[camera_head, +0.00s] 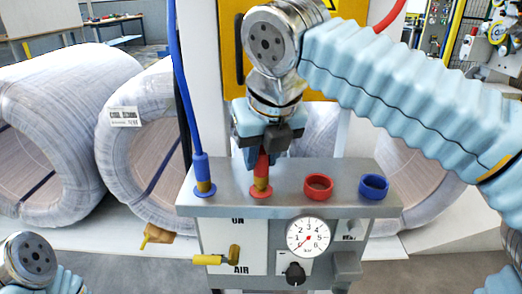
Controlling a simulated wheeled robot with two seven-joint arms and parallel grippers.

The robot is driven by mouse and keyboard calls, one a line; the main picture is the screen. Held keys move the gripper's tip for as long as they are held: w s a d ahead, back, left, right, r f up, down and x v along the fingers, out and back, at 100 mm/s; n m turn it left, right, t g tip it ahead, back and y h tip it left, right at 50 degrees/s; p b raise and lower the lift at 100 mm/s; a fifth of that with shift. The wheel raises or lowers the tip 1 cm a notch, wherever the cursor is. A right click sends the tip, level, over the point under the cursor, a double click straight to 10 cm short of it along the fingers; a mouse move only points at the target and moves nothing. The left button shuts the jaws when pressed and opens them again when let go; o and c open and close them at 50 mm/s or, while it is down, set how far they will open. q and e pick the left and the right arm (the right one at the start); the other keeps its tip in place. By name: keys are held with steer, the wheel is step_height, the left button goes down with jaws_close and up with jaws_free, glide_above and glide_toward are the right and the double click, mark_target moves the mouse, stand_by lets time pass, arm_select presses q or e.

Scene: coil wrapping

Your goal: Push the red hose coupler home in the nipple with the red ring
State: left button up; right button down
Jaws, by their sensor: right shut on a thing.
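The red hose coupler (262,168) stands upright over the nipple with the red ring (261,193), on top of the grey panel box (340,205). My right gripper (265,152) comes down from above and is shut on the coupler's upper part, which its fingers hide. The coupler's lower end meets the nipple; how deep it sits I cannot tell. A piece of red hose (390,17) shows at the top right; the rest is hidden behind my right arm. My left arm shows at the bottom left corner, its gripper out of view.
A blue coupler (202,168) on a blue hose (179,70) stands left of the red one. Empty red (318,187) and blue (374,187) collars sit to the right. The front has a gauge (309,237) and a yellow lever (210,260). Wrapped coils (60,130) stand behind.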

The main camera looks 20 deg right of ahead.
steer(key=shift+f+b, duration=0.3)
steer(key=shift+f, duration=0.25)
steer(key=c, duration=0.8)
jaws_free()
steer(key=p+v, duration=0.4)
steer(key=v, duration=0.9)
steer(key=shift+s+r, duration=0.2)
steer(key=shift+r, duration=0.15)
